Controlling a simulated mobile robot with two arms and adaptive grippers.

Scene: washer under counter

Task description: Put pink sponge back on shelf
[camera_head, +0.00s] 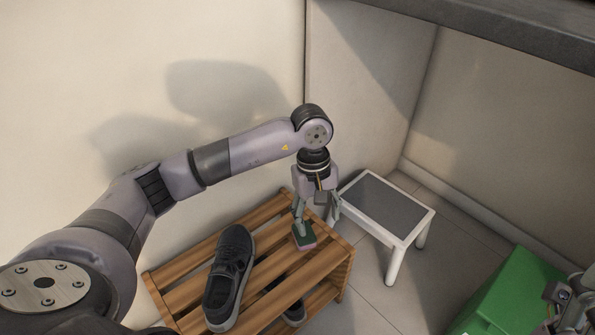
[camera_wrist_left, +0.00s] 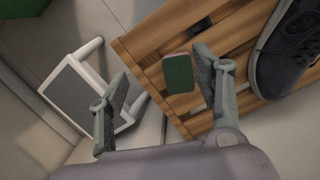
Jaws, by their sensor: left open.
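The sponge (camera_head: 303,237) has a dark green top and a pink edge. It lies on the right end of the slatted wooden shelf (camera_head: 190,262). My left gripper (camera_head: 318,221) points down over that end, open, with one finger above or beside the sponge; contact is unclear. In the left wrist view the sponge (camera_wrist_left: 179,73) shows near the right finger of the open gripper (camera_wrist_left: 160,72), with nothing held between the fingers. Part of my right gripper (camera_head: 566,296) shows at the lower right edge; its jaws are not clear.
A dark grey shoe (camera_head: 229,277) lies on the shelf left of the sponge; another shoe is partly visible below. A white stool with a grey top (camera_head: 385,207) stands right of the shelf. A green box (camera_head: 515,290) is at lower right. Walls enclose the back.

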